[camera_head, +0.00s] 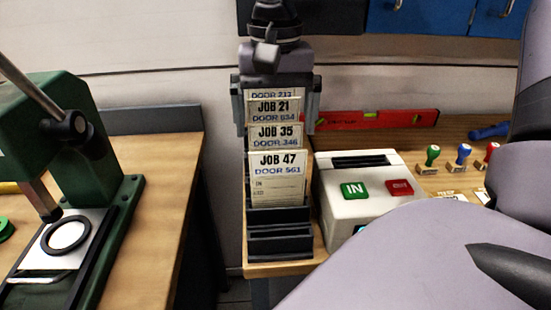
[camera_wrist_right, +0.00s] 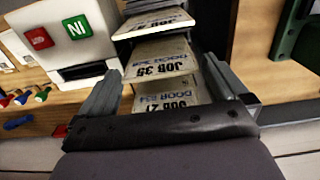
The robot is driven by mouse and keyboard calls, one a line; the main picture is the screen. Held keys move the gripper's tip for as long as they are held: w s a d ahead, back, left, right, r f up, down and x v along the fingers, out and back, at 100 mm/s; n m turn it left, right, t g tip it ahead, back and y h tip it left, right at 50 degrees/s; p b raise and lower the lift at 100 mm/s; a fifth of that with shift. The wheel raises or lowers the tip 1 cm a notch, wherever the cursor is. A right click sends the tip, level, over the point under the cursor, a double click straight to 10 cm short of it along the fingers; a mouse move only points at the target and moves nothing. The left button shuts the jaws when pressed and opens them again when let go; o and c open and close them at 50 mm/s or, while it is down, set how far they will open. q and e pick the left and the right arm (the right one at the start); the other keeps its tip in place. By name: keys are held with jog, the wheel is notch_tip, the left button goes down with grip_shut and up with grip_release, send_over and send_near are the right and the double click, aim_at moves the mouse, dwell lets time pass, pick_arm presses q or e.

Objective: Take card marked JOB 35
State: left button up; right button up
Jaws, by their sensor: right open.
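The card marked JOB 35 (camera_head: 275,135) stands in a dark tiered rack (camera_head: 280,240), behind the JOB 47 card (camera_head: 278,175) and in front of the JOB 21 card (camera_head: 273,107). Its lower part is hidden by JOB 47. In the right wrist view, JOB 35 (camera_wrist_right: 160,68) appears upside down between my fingers, beyond the JOB 21 card (camera_wrist_right: 167,98). My right gripper (camera_head: 276,118) is at the back of the rack, open, with one finger on each side of the cards. It also shows in the right wrist view (camera_wrist_right: 165,72). I cannot tell whether the fingers touch any card. My left gripper is not in view.
A white box with IN and red buttons (camera_head: 357,205) stands close right of the rack. A green press (camera_head: 80,170) stands on the left table, across a gap.

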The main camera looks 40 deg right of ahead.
aim_at(276, 137)
jog(key=shift+f, duration=1.9)
jog(key=c, duration=0.7)
jog(key=shift+r, duration=0.15)
